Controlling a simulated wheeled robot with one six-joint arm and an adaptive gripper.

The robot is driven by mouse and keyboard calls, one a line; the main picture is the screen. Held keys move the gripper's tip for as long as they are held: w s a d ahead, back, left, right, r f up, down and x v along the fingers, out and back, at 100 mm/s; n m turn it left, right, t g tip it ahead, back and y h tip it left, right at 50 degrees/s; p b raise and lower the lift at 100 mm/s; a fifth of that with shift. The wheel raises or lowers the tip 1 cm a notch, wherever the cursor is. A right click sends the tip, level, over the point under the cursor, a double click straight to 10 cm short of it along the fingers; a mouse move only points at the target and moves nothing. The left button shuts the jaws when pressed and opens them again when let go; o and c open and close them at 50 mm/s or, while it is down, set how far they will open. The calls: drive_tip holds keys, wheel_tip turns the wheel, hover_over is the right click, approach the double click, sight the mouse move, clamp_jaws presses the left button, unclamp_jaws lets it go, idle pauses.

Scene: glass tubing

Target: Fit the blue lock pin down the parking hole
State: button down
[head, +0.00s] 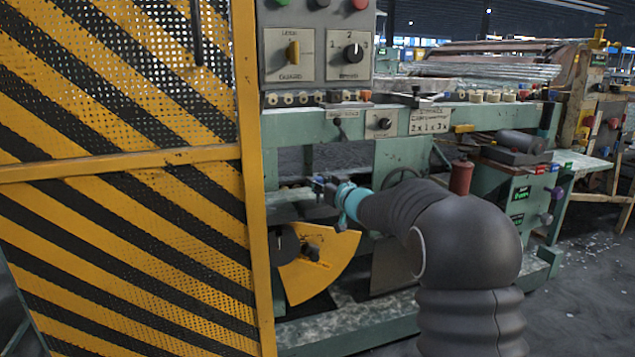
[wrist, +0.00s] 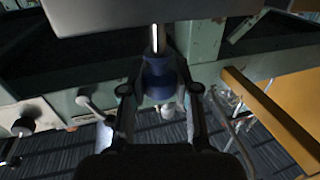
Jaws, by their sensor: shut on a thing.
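The blue lock pin (wrist: 157,82) is between the fingers of my gripper (wrist: 158,100) in the wrist view. Its bright metal shank (wrist: 155,40) runs up in that picture to the edge of a grey block (wrist: 115,12). I cannot tell whether the shank enters the block or passes behind it. In the head view my gripper (head: 325,188) is at the end of my arm, by the green machine frame and above the yellow sector plate (head: 325,268). The pin is too small there to make out clearly. I cannot make out the parking hole in either view.
A yellow-and-black perforated guard (head: 120,190) fills the left of the head view, its post (head: 255,200) close to my gripper. The green machine (head: 480,118) extends right behind my arm. Floor is open at far right.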

drive_tip(key=shift+f+b, duration=0.85)
drive_tip(key=shift+f, duration=0.65)
drive_tip(key=c, duration=0.8)
unclamp_jaws()
drive_tip(key=shift+s+d, duration=0.1)
drive_tip(key=v, duration=1.1)
drive_tip(key=shift+s+d, duration=0.2)
drive_tip(key=shift+s, duration=0.2)
